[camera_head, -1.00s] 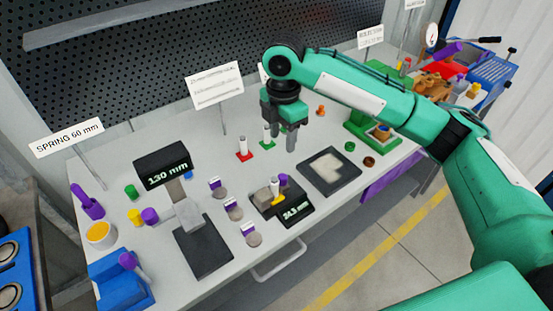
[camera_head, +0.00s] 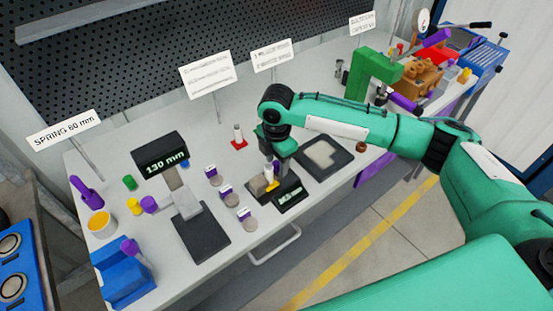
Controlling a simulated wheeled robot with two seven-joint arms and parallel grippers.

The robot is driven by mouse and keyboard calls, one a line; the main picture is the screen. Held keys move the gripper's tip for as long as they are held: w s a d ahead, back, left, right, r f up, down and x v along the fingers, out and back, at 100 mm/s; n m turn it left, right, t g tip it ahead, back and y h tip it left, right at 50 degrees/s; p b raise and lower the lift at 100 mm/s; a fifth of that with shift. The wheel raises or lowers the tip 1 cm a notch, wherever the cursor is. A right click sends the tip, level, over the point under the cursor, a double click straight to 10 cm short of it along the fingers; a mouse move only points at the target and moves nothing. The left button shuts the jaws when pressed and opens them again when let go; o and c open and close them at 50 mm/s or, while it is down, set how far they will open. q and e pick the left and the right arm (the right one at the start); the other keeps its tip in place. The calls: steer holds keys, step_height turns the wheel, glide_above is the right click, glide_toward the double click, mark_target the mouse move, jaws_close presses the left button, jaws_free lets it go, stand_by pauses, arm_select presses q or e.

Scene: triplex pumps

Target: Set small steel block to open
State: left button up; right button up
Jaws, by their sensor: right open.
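My right gripper (camera_head: 280,170) points down over the small dark gauge (camera_head: 289,198), with its fingers open just above or beside a white cylinder with a yellow base (camera_head: 271,182). Whether the fingers touch the cylinder cannot be seen. A small grey block (camera_head: 257,186) shows on the gauge left of the cylinder; I cannot tell for sure that it is the small steel block. The gauge's display is too blurred to read. My left gripper does not show.
A taller gauge reading 130 mm (camera_head: 160,155) stands to the left. A dark tray (camera_head: 341,165) lies right of the gripper. A green press (camera_head: 370,75) stands at the back right.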

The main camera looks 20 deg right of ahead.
steer(key=shift+s, duration=0.1)
steer(key=shift+c, duration=1.4)
jaws_close()
steer(key=shift+d+r, duration=0.1)
steer(key=shift+d, duration=0.15)
steer(key=d, duration=0.1)
steer(key=w+d+p, duration=0.1)
steer(key=d+p, duration=0.1)
steer(key=shift+w+d, duration=0.15)
steer(key=shift+w, duration=0.1)
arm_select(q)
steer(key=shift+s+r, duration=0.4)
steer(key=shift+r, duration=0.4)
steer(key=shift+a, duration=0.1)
